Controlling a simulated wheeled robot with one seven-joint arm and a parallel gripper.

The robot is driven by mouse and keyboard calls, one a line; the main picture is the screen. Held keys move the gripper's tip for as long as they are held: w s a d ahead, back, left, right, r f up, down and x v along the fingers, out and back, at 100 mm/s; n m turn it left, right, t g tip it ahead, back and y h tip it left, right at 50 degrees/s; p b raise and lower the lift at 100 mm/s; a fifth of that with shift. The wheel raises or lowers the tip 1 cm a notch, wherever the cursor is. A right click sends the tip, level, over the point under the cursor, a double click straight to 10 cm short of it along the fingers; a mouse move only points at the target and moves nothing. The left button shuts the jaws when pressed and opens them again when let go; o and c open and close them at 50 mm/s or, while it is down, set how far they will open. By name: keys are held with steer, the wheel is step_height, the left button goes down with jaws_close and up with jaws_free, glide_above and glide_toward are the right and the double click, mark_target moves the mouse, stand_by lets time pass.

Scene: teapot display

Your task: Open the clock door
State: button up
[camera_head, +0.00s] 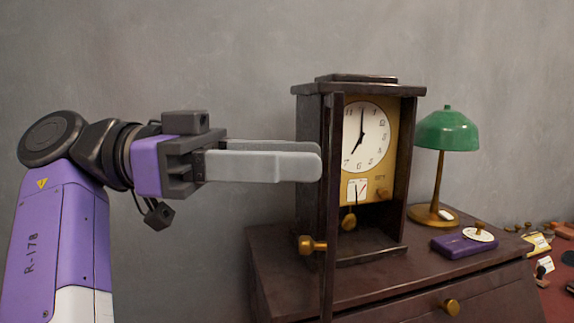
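The clock (410,150) is a dark wooden case with a white dial and a gold face, standing on a dark cabinet. Its door (329,210) stands swung out toward me at the front left and is seen nearly edge-on. A brass knob (312,245) is on the door's lower part. A pendulum (349,219) hangs inside the uncovered case. My gripper (312,158) is left of the door, above the knob, with its grey fingers pointing right. The fingers look apart with nothing visible between them. The fingertips overlap the door's edge in view; contact cannot be told.
A green lamp (447,130) stands right of the clock on the cabinet (282,282). A purple box (463,246) with a white disc lies in front of the lamp. Several small items lie at the far right.

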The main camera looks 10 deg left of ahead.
step_height(320, 180, up, 11)
steer(key=p, duration=0.8)
steer(key=shift+r, duration=0.2)
steer(key=shift+s, duration=0.1)
